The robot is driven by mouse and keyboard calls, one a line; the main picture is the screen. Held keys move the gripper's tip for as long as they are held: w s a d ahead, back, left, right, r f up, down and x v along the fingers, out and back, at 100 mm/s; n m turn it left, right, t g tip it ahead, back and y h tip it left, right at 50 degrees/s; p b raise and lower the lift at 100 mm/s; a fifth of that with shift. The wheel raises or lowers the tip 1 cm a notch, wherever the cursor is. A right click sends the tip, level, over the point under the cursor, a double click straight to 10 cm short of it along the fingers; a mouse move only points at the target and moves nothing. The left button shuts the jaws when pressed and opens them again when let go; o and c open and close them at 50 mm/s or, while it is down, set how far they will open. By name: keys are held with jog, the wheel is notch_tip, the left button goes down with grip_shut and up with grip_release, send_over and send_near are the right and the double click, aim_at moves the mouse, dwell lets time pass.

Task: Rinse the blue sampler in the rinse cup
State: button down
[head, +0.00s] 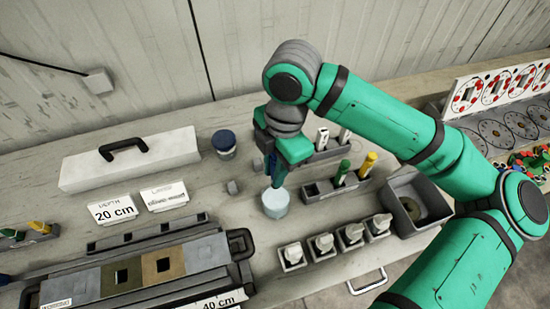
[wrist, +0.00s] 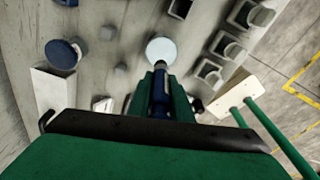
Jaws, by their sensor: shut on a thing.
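My gripper (head: 277,180) is shut on the blue sampler (wrist: 160,95), a dark blue rod held between the green fingers in the wrist view. In the head view the sampler is mostly hidden by my gripper. The rinse cup (head: 275,203) is a pale, light-blue round cup on the bench, right below my fingertips. It also shows in the wrist view (wrist: 160,50), at the sampler's far end. I cannot tell whether the sampler's tip is inside the cup or just above it.
A rack (head: 330,190) with green and yellow samplers stands just right of the cup. Several white bottles in grey holders (head: 322,245) stand in front. A blue-lidded jar (head: 224,143) and a small grey block (head: 232,187) are to the left. A grey bin (head: 418,200) stands at right.

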jog(key=shift+s+a+f, duration=0.1)
jog(key=shift+f, duration=5.25)
jog(key=shift+f, duration=0.15)
jog(key=shift+f, duration=0.55)
jog(key=shift+r, duration=0.15)
jog(key=shift+r, duration=0.55)
jog(key=shift+f, duration=0.15)
jog(key=shift+f, duration=0.55)
